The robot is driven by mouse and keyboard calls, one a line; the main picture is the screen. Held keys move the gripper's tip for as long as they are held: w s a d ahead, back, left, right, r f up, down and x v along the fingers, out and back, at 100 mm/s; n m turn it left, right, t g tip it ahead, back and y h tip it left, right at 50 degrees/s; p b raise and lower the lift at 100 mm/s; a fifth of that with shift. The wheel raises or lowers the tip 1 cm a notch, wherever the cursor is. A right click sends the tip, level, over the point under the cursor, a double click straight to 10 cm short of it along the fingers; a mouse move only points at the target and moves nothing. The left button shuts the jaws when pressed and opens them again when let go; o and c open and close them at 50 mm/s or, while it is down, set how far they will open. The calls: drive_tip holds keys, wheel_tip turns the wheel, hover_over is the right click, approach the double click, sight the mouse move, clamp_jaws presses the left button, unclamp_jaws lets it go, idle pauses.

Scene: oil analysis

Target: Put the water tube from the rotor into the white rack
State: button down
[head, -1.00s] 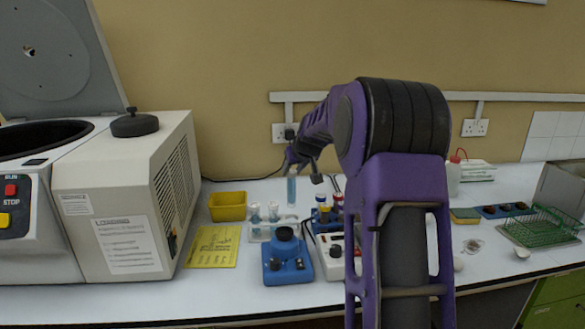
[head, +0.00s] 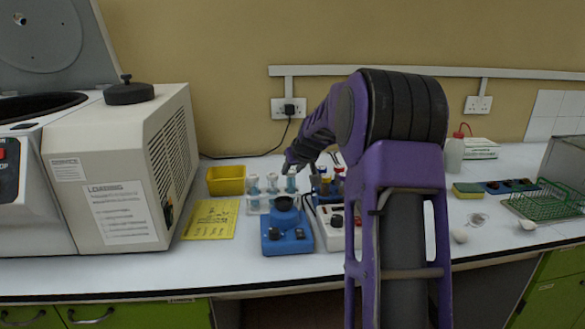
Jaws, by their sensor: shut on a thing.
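The white rack (head: 258,205) stands on the bench behind the blue mixer. Two tubes with pale blue liquid stand in it, one on the left (head: 253,187) and one in the middle (head: 272,183). My gripper (head: 292,172) is shut on the water tube (head: 291,184), which is upright at the rack's right end. The tube's lower end is low at the rack; I cannot tell how deep it sits. The centrifuge (head: 120,175) stands at the left with its lid up, and its rotor is hidden inside.
A blue mixer (head: 288,236) stands close in front of the rack. A blue holder with capped tubes (head: 325,188) and a white device (head: 338,236) are close on the right. A yellow tray (head: 226,180) and yellow sheet (head: 210,219) lie left. A green wire rack (head: 545,201) is far right.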

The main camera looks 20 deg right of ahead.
drive_tip(key=shift+c, duration=2)
unclamp_jaws()
drive_tip(key=v, duration=1.7)
drive_tip(key=shift+r, duration=0.15)
